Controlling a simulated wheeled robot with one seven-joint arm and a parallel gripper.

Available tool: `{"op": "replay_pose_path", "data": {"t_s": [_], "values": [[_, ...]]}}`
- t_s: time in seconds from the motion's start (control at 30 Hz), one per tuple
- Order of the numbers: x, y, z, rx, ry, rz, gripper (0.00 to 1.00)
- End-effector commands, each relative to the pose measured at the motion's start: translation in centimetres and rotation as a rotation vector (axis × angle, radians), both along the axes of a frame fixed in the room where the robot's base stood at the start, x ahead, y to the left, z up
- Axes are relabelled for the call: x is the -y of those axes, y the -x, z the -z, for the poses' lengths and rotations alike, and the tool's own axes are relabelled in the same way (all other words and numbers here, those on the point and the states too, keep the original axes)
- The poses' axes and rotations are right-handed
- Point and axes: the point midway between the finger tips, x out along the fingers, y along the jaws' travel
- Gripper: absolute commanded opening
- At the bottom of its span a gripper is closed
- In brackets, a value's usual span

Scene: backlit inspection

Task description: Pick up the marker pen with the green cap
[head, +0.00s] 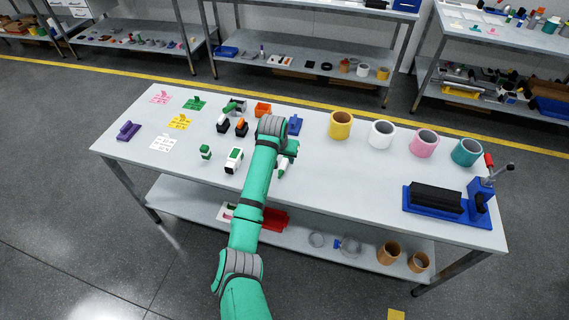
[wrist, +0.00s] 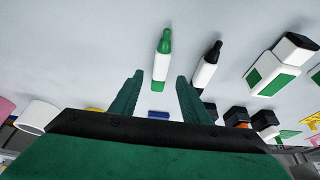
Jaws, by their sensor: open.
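The marker pen with the green cap (wrist: 162,58) lies on the grey table in the wrist view, with a white body and a green band at its lower end. It shows small in the head view (head: 283,167), beside my arm. My gripper (wrist: 158,82) is open and empty. In the wrist view its two fingers point toward the pen, with the pen's lower end in line with the gap. Whether the fingers are at the pen's height is unclear. In the head view my gripper (head: 287,150) is partly hidden behind my arm.
A black-capped marker (wrist: 207,65) lies close to the right finger in the wrist view. Mugs, including a yellow one (head: 340,125), stand to the right.

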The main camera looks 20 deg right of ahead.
Motion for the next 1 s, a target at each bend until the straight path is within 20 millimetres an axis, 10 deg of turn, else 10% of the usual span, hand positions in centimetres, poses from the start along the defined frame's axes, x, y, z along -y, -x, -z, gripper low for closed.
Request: {"op": "replay_pose_path", "data": {"t_s": [0.53, 0.73, 1.0], "values": [[0.7, -0.9, 3.4, 0.0, 0.0, 0.001, 0.42], [0.8, -0.9, 3.4, 0.0, 0.0, 0.002, 0.0], [0.7, -0.9, 3.4, 0.0, 0.0, 0.001, 0.0]]}}
